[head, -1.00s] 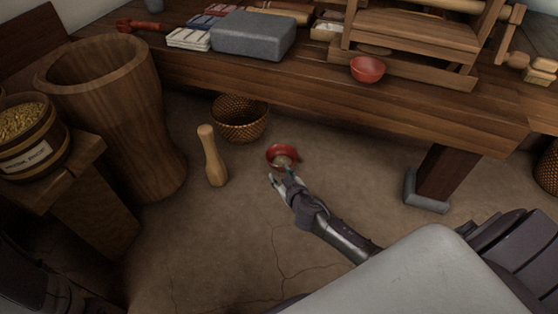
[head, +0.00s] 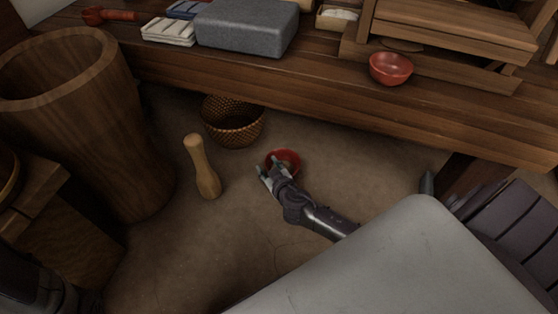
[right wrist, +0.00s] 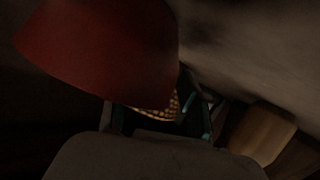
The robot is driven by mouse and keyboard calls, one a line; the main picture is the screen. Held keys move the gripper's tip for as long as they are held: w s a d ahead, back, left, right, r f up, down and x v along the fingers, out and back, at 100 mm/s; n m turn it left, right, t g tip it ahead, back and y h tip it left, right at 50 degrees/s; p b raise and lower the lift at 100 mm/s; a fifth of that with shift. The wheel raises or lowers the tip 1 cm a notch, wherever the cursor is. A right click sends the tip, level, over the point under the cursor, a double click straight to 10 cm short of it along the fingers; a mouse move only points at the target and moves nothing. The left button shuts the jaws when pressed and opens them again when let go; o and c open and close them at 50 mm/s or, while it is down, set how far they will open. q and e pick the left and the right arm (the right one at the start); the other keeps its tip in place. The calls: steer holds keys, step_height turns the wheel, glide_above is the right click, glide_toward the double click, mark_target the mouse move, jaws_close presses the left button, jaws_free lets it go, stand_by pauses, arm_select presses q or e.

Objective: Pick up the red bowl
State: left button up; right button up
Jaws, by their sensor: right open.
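A red bowl (head: 290,156) sits on the floor below the bench. My right gripper (head: 270,171) is open at its near left side, covering part of it. In the right wrist view the bowl (right wrist: 105,50) is large at the upper left and partly hides the space in front of the fingers (right wrist: 160,118). I cannot tell whether a finger touches the bowl. A second red bowl (head: 390,70) stands upright on the bench near its front edge. My left gripper is not in view.
A tall wooden mortar (head: 85,130) stands at left. The wooden bench (head: 330,115) overhangs the floor behind the bowl. A grey stone block (head: 245,28) lies on it.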

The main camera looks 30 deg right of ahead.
steer(key=shift+s, duration=0.1)
jaws_close()
steer(key=shift+r, duration=0.1)
steer(key=shift+r, duration=0.1)
